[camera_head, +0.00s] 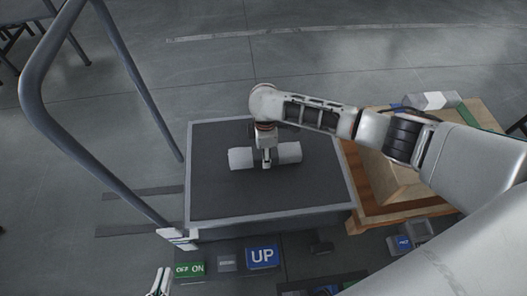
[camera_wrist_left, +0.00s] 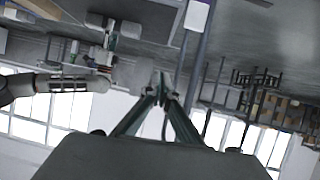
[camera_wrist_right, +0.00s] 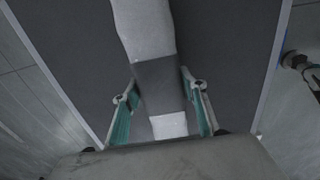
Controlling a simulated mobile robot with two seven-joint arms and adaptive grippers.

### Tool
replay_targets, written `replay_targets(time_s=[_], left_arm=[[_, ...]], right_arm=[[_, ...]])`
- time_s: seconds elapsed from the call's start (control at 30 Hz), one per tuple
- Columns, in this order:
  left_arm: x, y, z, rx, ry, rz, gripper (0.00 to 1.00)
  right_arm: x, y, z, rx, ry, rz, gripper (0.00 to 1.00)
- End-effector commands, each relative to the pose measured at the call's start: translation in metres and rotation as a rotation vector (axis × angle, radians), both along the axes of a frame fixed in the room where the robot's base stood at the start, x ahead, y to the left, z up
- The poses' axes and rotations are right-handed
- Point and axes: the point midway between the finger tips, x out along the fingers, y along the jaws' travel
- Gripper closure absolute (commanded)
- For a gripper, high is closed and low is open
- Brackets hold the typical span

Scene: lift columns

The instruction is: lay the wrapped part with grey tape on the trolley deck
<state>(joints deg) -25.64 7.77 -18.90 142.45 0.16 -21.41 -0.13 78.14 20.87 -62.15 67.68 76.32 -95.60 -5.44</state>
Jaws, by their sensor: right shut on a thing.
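The wrapped part (camera_head: 241,158) is a white roll with a grey tape band around its middle. It lies crosswise over the dark trolley deck (camera_head: 225,200), on it or just above; I cannot tell which. My right gripper (camera_head: 266,162) comes down from above and is shut on the part. In the right wrist view, its fingers (camera_wrist_right: 161,96) stand on both sides of the grey band of the wrapped part (camera_wrist_right: 160,85). My left gripper (camera_head: 160,282) is low at the left, away from the deck. Its fingertips meet with nothing between them in the left wrist view (camera_wrist_left: 162,88).
The trolley's tall grey handle (camera_head: 118,60) rises at the left. A wooden crate (camera_head: 375,200) stands right of the deck, with a white-and-grey piece (camera_head: 432,100) at its far side. Blue UP (camera_head: 262,257) and green OFF/ON (camera_head: 190,269) signs are in front. The deck around the part is bare.

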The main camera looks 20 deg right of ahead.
Motion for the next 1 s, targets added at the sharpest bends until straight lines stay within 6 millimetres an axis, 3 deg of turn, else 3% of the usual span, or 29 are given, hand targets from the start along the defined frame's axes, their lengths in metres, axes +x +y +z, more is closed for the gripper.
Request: replay_targets(time_s=[0.27,0.3,0.37,0.77,0.93,1.0], left_arm=[[0.000,-0.001,0.001,-0.002,-0.001,0.000,1.00],[0.000,-0.001,0.001,-0.001,-0.002,-0.001,1.00],[0.000,-0.001,0.000,-0.001,-0.001,-0.001,1.00],[0.000,0.001,-0.001,0.003,0.000,0.002,1.00],[0.008,0.005,0.015,0.024,-0.033,0.000,1.00],[0.007,0.010,0.010,0.050,-0.024,-0.002,1.00]], right_arm=[[0.003,0.000,0.001,0.001,-0.007,-0.001,1.00],[0.002,0.000,0.000,0.001,-0.004,-0.001,0.55],[0.002,0.000,0.000,0.001,-0.005,-0.001,0.41],[0.002,0.000,0.003,0.000,-0.004,0.000,0.41],[0.007,0.000,0.033,0.000,-0.017,-0.001,0.41],[0.008,0.000,0.051,0.000,-0.021,-0.001,0.41]])
